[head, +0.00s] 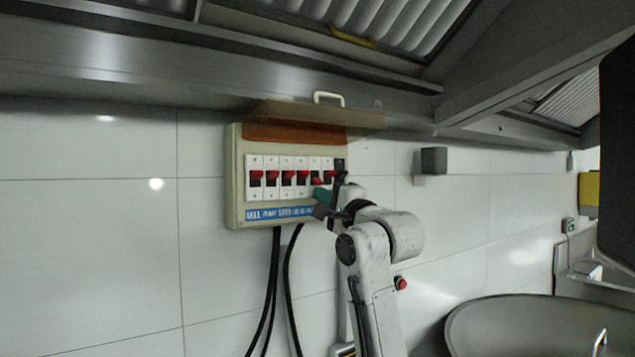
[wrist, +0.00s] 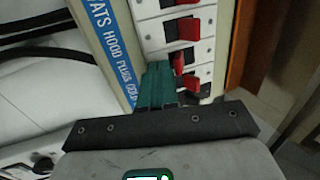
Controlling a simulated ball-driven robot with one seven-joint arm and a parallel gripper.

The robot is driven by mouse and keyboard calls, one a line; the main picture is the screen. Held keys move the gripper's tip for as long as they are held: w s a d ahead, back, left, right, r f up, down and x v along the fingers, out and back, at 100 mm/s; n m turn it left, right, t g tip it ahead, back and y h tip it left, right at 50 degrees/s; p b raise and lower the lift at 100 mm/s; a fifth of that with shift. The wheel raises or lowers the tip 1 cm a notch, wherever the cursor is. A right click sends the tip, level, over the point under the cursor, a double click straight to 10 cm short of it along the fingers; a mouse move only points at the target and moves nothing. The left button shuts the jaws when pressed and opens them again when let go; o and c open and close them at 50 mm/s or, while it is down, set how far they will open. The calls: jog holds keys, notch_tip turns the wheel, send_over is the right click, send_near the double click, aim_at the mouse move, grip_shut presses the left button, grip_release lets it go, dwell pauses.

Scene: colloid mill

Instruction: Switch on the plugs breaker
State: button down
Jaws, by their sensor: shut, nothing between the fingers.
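The breaker panel (head: 235,180) is a cream box on the tiled wall, holding a row of white breakers with red levers. A blue label strip (head: 262,214) runs below them; in the wrist view (wrist: 105,40) it reads HOOD, PLUGS and a partly covered COLD. My gripper (head: 322,193) is shut and empty at the right part of the row. In the wrist view its green fingers (wrist: 160,72) are beside the plugs breaker's red lever (wrist: 178,62), which sits nearer the label strip than its neighbours. I cannot tell whether they touch. The fingers hide part of that breaker.
The panel's orange lid (head: 295,131) is raised above the breakers. A neighbouring red lever (wrist: 189,84) is close to the fingers. Black cables (head: 272,290) hang below the box. A steel hood (head: 200,75) overhangs it, and a large round vessel (head: 530,318) stands at lower right.

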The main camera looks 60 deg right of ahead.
jog(key=shift+r+p, duration=0.9)
jog(key=shift+r, duration=0.05)
jog(key=shift+f, duration=0.1)
dwell(0.4)
jog(key=shift+f, duration=0.55)
jog(key=r+p+v, duration=0.1)
jog(key=r+v, duration=0.1)
jog(key=v, duration=0.5)
jog(key=shift+s+a+f, duration=0.15)
jog(key=shift+s+a, duration=0.15)
jog(key=shift+s, duration=0.25)
dwell(0.4)
